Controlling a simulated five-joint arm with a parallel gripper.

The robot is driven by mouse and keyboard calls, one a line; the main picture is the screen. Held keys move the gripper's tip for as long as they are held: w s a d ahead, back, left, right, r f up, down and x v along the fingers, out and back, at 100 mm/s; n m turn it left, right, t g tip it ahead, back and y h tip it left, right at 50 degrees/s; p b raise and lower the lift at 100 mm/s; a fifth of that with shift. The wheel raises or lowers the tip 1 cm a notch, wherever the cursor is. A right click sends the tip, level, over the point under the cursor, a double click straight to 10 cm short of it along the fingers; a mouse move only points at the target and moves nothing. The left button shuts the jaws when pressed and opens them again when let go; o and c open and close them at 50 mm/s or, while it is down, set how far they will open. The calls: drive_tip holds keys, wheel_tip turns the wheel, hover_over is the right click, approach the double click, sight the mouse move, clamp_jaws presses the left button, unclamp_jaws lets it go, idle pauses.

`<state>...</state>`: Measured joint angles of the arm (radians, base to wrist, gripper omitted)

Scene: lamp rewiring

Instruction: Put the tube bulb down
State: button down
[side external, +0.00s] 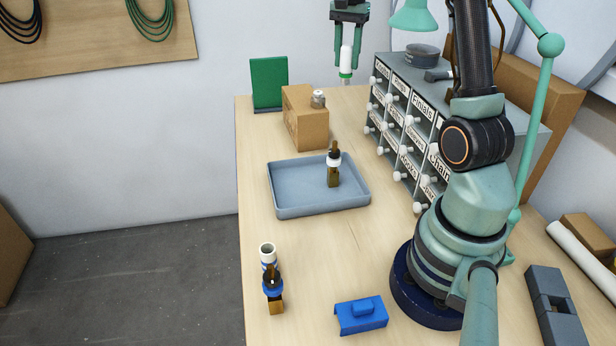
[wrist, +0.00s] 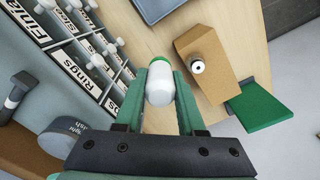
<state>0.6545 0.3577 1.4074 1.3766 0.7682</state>
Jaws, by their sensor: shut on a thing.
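The tube bulb (side external: 346,61) is a white cylinder with a green band near its lower end. It hangs upright in my gripper (side external: 347,50), high over the far end of the bench, and looks clear of the surface. In the wrist view the white bulb (wrist: 160,85) sits between the fingers of my gripper (wrist: 160,76), which are shut on it. The green band shows at its far end.
A cardboard box (side external: 305,122) and green panel (side external: 269,82) stand at the bench's far left. A labelled drawer cabinet (side external: 403,125) is on the right. A blue-grey tray (side external: 290,207) holds a brown-and-black upright piece (side external: 333,172). Bare wood lies between box and cabinet.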

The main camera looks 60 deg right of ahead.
drive_tip(key=shift+s+d+f, duration=0.3)
drive_tip(key=shift+s+f, duration=0.35)
drive_tip(key=shift+f, duration=2.75)
drive_tip(key=shift+s+d+f, duration=0.25)
drive_tip(key=shift+s+f, duration=0.4)
drive_tip(key=shift+f, duration=2.7)
drive_tip(key=shift+s+d+f, duration=0.3)
drive_tip(key=shift+s+f, duration=0.35)
drive_tip(key=shift+f, duration=2.75)
drive_tip(key=shift+f, duration=0.15)
drive_tip(key=c, duration=0.5)
unclamp_jaws()
